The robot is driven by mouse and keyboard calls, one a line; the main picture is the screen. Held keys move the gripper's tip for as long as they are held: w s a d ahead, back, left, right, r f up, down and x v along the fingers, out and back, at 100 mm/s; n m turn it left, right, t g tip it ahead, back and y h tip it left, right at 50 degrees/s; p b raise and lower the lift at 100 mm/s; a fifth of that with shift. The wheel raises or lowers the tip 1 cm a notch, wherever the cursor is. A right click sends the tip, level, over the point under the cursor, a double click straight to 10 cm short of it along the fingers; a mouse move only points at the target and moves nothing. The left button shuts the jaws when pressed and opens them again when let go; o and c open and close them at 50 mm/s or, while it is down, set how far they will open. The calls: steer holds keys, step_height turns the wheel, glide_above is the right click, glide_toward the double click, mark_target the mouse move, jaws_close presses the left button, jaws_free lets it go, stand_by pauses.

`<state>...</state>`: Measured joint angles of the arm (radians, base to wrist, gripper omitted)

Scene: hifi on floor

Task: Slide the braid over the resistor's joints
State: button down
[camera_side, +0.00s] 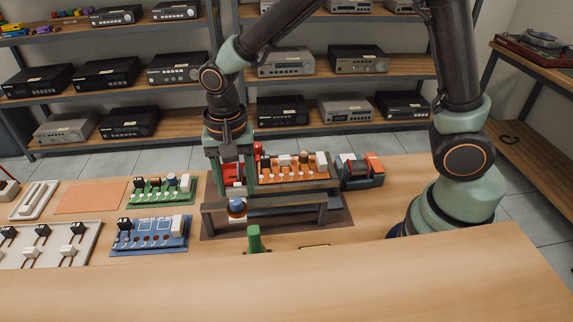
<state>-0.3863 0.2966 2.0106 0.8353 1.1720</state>
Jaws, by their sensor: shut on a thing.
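An orange-brown circuit board (290,172) sits on a dark raised stand (290,196). Several parts stand on it, with a row of pale joints along its front edge. I cannot tell which part is the resistor. My gripper (236,188) points down at the board's left end, over the stand's left side. It is shut on a small piece with a blue and white lower end (237,207). This may be the braid or its holder, but it is too small to be sure. The fingers partly hide the piece and the board's left edge.
A green board (160,190) and a blue board (150,234) lie left of the stand. A pale tray (45,245) holds several parts. A dark and orange device (361,171) stands right of the stand, and a green upright object (254,240) in front. The front table is clear.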

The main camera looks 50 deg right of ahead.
steer(key=s+d, duration=0.7)
steer(key=shift+s+d, duration=0.1)
steer(key=shift+r, duration=0.1)
steer(key=shift+c, duration=1.2)
jaws_free()
step_height(320, 180, up, 12)
